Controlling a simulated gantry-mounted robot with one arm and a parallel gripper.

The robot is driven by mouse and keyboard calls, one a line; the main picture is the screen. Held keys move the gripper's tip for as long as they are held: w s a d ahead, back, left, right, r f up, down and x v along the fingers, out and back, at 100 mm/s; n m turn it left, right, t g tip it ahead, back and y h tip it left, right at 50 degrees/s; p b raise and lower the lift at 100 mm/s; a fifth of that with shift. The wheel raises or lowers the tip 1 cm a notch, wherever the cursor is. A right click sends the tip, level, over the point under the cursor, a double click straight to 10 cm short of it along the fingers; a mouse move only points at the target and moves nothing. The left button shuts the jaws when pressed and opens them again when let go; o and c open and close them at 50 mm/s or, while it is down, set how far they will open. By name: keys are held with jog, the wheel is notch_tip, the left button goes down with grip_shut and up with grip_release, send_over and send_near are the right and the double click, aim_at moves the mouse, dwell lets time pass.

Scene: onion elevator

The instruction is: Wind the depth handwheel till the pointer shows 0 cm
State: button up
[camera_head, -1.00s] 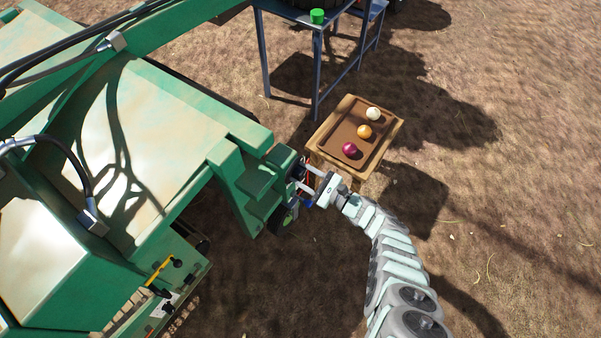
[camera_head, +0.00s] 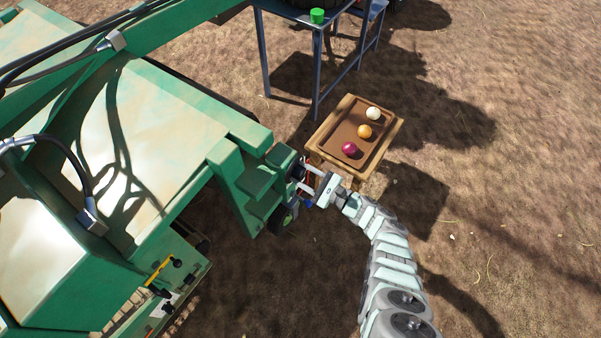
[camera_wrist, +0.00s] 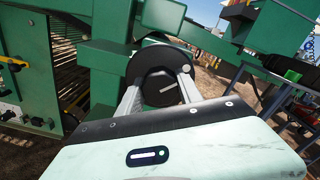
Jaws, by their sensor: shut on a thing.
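A dark round handwheel (camera_wrist: 155,62) is on the green machine's side, straight ahead of my gripper in the wrist view. A short pale mark shows on its dark face. My gripper (camera_wrist: 160,88) has its two pale fingers on either side of the wheel and is shut on it. In the head view my gripper (camera_head: 303,180) meets the machine's right end, where the wheel is mostly hidden by machine parts and the fingers. I cannot make out a depth scale or a pointer reading in either view.
The green machine (camera_head: 130,130) fills the left. A wooden tray (camera_head: 338,122) holding a white, an orange and a purple ball stands just beyond my gripper. A blue-legged metal stand (camera_head: 317,75) with a green cylinder is behind it. Bare ground lies to the right.

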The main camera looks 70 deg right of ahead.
jog(key=shift+f+n+b, duration=0.2)
jog(key=shift+n+b, duration=0.4)
jog(key=shift+n, duration=0.3)
jog(key=n+b, duration=0.2)
jog(key=shift+f+n, duration=0.1)
jog(key=shift+n, duration=0.3)
jog(key=n+b, duration=0.2)
jog(key=b, duration=0.1)
jog(key=shift+n, duration=0.4)
jog(key=shift+r+n+b, duration=0.2)
jog(key=shift+n+b, duration=0.5)
jog(key=shift+b, duration=0.1)
jog(key=o, duration=1.4)
jog(key=shift+c, duration=0.2)
jog(key=shift+r, duration=0.1)
